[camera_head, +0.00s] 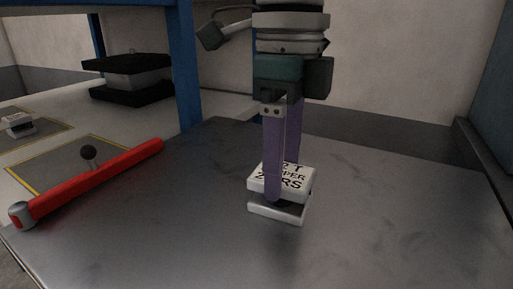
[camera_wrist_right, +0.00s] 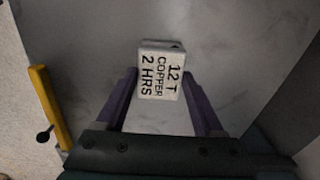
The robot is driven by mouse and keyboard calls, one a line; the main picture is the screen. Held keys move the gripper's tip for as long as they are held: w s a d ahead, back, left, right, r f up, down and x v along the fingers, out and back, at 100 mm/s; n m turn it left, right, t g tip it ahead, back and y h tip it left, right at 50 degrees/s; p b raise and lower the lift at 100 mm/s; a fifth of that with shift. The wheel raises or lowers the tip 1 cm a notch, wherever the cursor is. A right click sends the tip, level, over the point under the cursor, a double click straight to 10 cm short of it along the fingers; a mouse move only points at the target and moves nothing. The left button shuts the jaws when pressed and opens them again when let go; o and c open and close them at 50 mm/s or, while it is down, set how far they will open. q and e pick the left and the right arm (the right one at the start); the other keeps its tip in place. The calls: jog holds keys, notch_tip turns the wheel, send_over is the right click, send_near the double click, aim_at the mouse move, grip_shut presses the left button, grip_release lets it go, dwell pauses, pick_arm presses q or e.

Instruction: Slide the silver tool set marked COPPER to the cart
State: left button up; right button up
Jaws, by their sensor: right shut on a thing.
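The silver tool set (camera_head: 283,190) is a small block with a pale top and a base plate below it. Its top reads "12 T COPPER 2 HRS" in the right wrist view (camera_wrist_right: 160,72). My right gripper (camera_head: 284,180) points down from above, with its purple fingers shut on opposite sides of the set. The set is over the middle of a wide grey metal top (camera_head: 400,215), which looks like the cart. I cannot tell whether its base touches that top. My left gripper is not in view.
A red bar (camera_head: 95,182) with a grey end runs along the left edge of the metal top, by a black knob (camera_head: 88,152). Beyond it are a blue post (camera_head: 183,65), a black-and-grey block (camera_head: 130,76) and a small silver piece (camera_head: 18,124). The metal top around the set is clear.

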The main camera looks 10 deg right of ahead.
jog(key=shift+w+a, duration=0.1)
jog(key=shift+a, duration=0.05)
jog(key=o, duration=1.4)
jog(key=shift+r+p, duration=1.9)
jog(key=shift+r, duration=0.65)
